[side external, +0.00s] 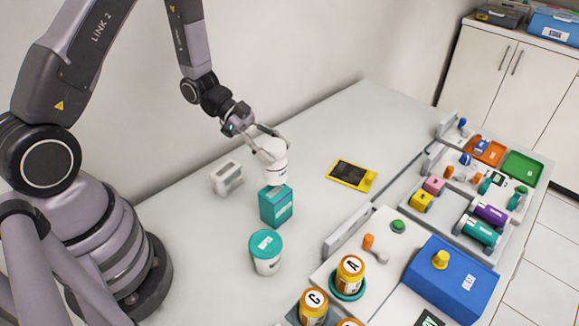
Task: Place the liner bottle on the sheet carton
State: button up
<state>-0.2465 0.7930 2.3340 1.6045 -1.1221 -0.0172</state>
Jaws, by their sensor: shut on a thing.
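The liner bottle (271,163), a white bottle with dark print, is held in my gripper (266,146), which is shut on its upper part. The bottle looks close to upright, slightly tilted. The sheet carton (276,207), a teal box with a pale label, stands on the counter directly below it in the picture. The bottle's base overlaps the carton's top edge in this view. I cannot tell whether they touch or a small gap remains.
A white tub with a teal lid (265,252) stands just in front of the carton. A small white box-like item (227,177) stands to the left. A yellow-framed dark device (351,174) lies to the right. Trays with coloured items (455,215) line the right side. Counter between is clear.

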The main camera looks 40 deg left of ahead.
aim_at(274, 164)
jog(key=shift+f, duration=1.8)
jog(key=shift+f, duration=0.15)
jog(key=o, duration=1.2)
